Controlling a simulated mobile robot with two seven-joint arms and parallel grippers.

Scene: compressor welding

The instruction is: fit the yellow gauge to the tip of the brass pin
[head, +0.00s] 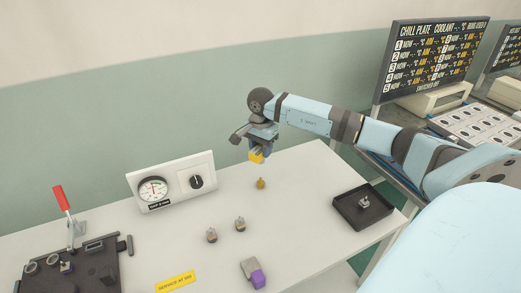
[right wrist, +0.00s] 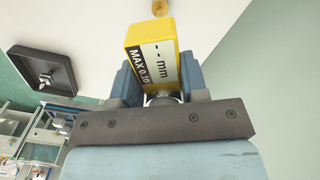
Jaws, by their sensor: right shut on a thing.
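The yellow gauge (head: 257,156) is between the jaws of my right gripper (head: 259,148), which is shut on it above the white table. In the right wrist view the gauge (right wrist: 152,55) shows its display and a "MAX 0.10" label, held between the two blue fingers (right wrist: 160,85). The brass pin (head: 261,183) stands on the table just below the gauge in the head view, with a visible gap between them. In the right wrist view a brass round part, likely the pin (right wrist: 160,8), shows beyond the gauge's far end. My left gripper is not in view.
A black tray (head: 345,212) with a small metal part is at the right. Two small fittings (head: 211,236) (head: 239,224) and a grey-purple block (head: 252,273) stand nearer. A dial panel (head: 171,182) is at the back; a dark fixture with a red lever (head: 64,197) is left.

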